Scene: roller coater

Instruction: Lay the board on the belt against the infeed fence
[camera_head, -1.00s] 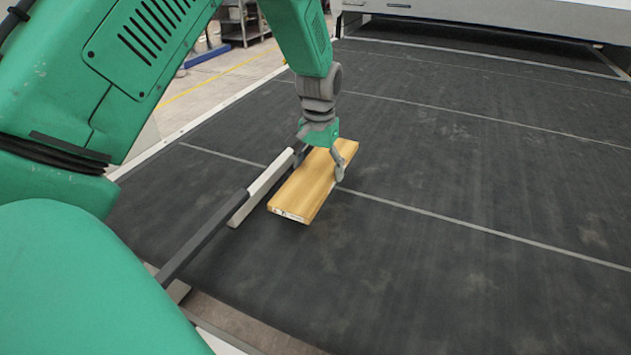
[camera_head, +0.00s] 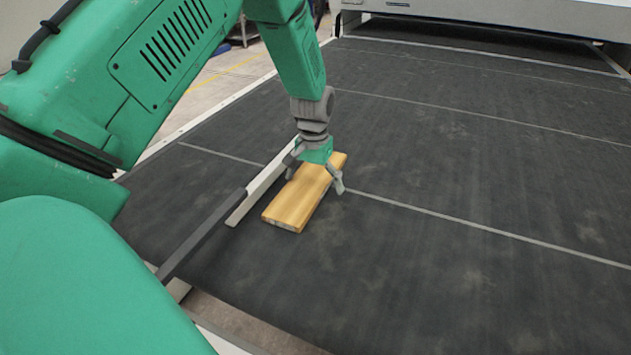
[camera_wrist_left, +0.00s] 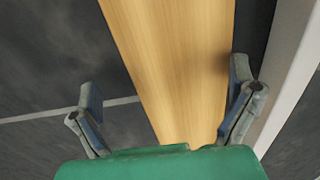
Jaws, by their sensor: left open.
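The board (camera_head: 296,203), a light wooden plank, lies flat on the dark belt (camera_head: 430,265), just right of the infeed fence (camera_head: 262,194) and roughly parallel to it. A narrow dark strip shows between board and fence. My left gripper (camera_head: 315,179) is over the far part of the board, fingers spread on either side. In the left wrist view the board (camera_wrist_left: 178,65) runs between the two open fingers (camera_wrist_left: 163,110), with the pale fence (camera_wrist_left: 293,75) at the right, close to the right finger. My right gripper is not in view.
A dark bar (camera_head: 203,236) continues from the fence toward the near left. A pale machine housing (camera_head: 500,22) with a dark opening stands across the belt's far end. The belt to the right of the board is clear.

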